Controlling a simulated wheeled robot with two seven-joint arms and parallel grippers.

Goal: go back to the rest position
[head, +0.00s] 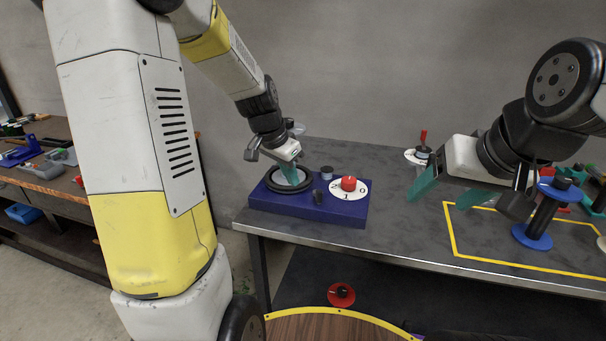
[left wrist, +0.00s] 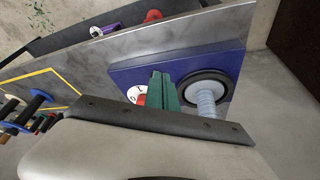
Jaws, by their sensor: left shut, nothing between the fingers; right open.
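My left gripper (head: 290,172) is shut and empty, its green fingers just above the black ring on the blue box (head: 300,204). In the left wrist view the shut green fingers (left wrist: 163,90) show in front of the blue box (left wrist: 190,62). A red knob (head: 348,184) sits on a white numbered dial on the box. A pale threaded post (left wrist: 207,100) stands at the black ring in the left wrist view. My right gripper (head: 440,192) is open and empty above the table, its green fingers apart, left of the blue spool.
The grey table (head: 400,238) carries a yellow outlined area (head: 480,262). A blue-flanged spool (head: 541,216) stands inside it, below my right arm. A small spool (head: 423,154) stands at the back. A red spool (head: 341,294) lies lower down. A wooden bench (head: 50,184) stands at left.

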